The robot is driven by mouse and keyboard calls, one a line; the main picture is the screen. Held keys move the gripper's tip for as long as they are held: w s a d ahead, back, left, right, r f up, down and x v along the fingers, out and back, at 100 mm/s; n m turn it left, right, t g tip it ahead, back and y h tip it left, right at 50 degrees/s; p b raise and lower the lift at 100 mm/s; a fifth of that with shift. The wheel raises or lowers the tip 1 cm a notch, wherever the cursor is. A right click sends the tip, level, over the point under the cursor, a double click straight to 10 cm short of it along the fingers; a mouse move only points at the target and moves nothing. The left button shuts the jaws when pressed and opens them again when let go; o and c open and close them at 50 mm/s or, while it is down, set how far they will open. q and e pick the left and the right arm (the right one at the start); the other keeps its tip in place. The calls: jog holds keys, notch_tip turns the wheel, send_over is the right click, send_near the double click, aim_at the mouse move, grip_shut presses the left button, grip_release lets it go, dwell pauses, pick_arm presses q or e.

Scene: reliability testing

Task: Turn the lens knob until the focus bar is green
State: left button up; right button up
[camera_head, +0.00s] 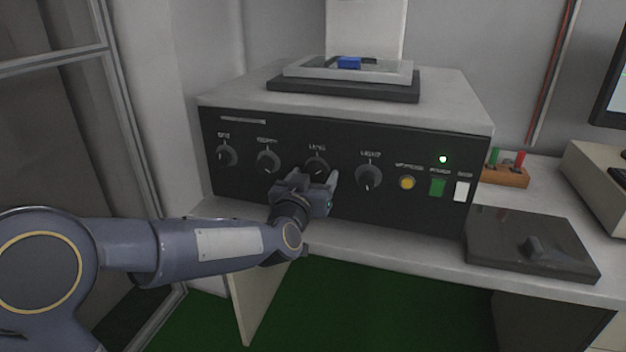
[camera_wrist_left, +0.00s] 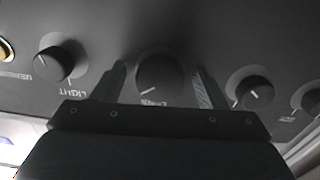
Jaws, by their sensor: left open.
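The LENS knob (camera_head: 317,164) is a round dark knob on the black front panel (camera_head: 325,212) of a grey box. My left gripper (camera_head: 314,180) is in front of it and hides its lower part. In the left wrist view, the fingers stand open on either side of the LENS knob (camera_wrist_left: 158,75), with the knob between them. A narrow gap seems to show at each side; I cannot tell if either finger touches. The knob's white mark shows in that view. I see no focus bar; the monitor (camera_head: 610,95) is mostly cut off at the right edge. My right gripper is not in view.
Other knobs flank it: LIGHT (camera_head: 368,177) to the right, another (camera_head: 267,161) to the left. Further right are a yellow button (camera_head: 407,183), a green switch (camera_head: 438,187) and a white switch (camera_head: 462,191). A dark flat box (camera_head: 515,238) lies on the bench.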

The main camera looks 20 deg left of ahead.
pick_arm(q)
jog(key=c, duration=1)
